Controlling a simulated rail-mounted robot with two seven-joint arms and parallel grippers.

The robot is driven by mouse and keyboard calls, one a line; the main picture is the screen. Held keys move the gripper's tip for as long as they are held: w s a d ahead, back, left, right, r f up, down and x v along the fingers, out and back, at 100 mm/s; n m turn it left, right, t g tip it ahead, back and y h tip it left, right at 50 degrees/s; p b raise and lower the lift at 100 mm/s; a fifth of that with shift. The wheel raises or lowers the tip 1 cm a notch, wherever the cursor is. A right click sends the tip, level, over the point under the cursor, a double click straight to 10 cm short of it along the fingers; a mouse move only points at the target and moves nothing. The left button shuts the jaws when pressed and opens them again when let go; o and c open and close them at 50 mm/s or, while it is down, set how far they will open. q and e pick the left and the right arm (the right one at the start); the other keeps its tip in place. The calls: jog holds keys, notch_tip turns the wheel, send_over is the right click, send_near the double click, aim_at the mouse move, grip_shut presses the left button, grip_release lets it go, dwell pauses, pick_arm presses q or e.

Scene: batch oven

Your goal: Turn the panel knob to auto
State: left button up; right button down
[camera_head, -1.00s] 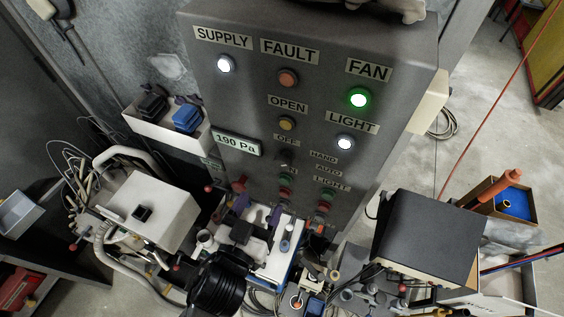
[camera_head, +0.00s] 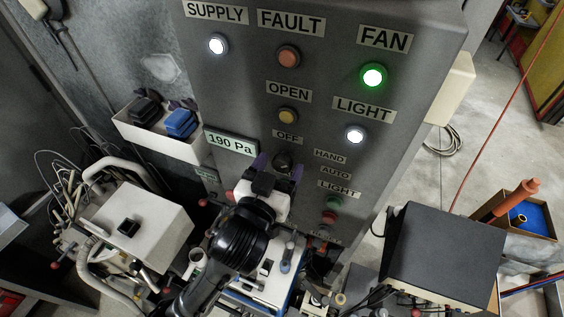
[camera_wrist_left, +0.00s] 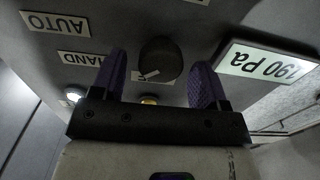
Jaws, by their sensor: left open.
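The panel knob (camera_head: 283,162) is a dark round knob on the grey control panel (camera_head: 240,95), below the OFF label (camera_head: 287,137) and left of the HAND (camera_head: 329,156) and AUTO (camera_head: 336,173) labels. In the left wrist view the knob (camera_wrist_left: 160,60) shows between the spread fingers, with gaps on both sides; contact is not visible. My right gripper is not in view.
Lit SUPPLY (camera_head: 218,44), FAN (camera_head: 373,76) and LIGHT (camera_head: 355,135) lamps sit higher on the panel. A 190 Pa display (camera_head: 231,145) is left of the knob. Green and red buttons (camera_head: 332,209) lie below right. A dark-topped box (camera_head: 443,245) stands at right.

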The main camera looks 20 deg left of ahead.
pick_arm(q)
jog(key=shift+w, duration=0.85)
jog(key=c, duration=0.9)
